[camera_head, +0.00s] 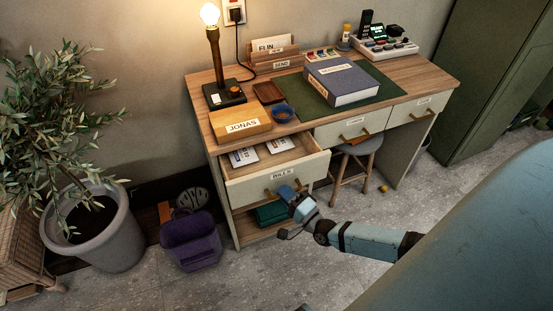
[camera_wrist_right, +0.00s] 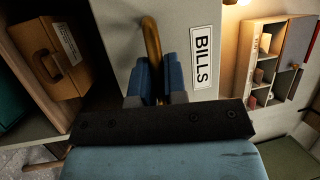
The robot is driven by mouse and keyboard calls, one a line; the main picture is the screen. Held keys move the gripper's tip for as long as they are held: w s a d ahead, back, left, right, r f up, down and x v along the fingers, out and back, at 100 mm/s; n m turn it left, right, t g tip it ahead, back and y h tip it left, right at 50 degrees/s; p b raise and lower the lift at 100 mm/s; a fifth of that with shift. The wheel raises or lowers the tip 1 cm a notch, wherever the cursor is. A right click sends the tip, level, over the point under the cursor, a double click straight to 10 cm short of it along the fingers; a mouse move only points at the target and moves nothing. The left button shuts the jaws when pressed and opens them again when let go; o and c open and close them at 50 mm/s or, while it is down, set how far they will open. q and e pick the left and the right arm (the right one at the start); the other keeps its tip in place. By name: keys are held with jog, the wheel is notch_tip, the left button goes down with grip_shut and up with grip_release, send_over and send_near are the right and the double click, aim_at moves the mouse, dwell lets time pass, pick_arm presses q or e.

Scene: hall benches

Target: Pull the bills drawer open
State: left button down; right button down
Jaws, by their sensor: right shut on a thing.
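The bills drawer (camera_head: 314,169) is the left drawer of the desk. It stands out from the desk, and white papers (camera_head: 243,157) show inside it. Its cream front carries a BILLS label, which also shows large and sideways in the right wrist view (camera_wrist_right: 201,57). My right gripper (camera_head: 288,192) is at the drawer front, its blue fingers shut around the brass handle (camera_wrist_right: 152,45). The fingers partly cover the handle in the head view. My left gripper is not in view.
The desk (camera_head: 440,79) has two more drawers (camera_head: 352,128) at right, both shut. A stool (camera_head: 362,148) stands beneath. A purple bin (camera_head: 190,241) and a potted plant (camera_head: 105,235) stand at left. A green box (camera_head: 270,213) lies below the drawer. Floor in front is clear.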

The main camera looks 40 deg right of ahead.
jog(key=s+a+p, duration=0.2)
jog(key=s+a, duration=0.1)
jog(key=s, duration=0.9)
jog(key=shift+s+p, duration=0.2)
jog(key=shift+p, duration=0.1)
jog(key=c, duration=1.2)
grip_release()
jog(key=shift+s, duration=0.1)
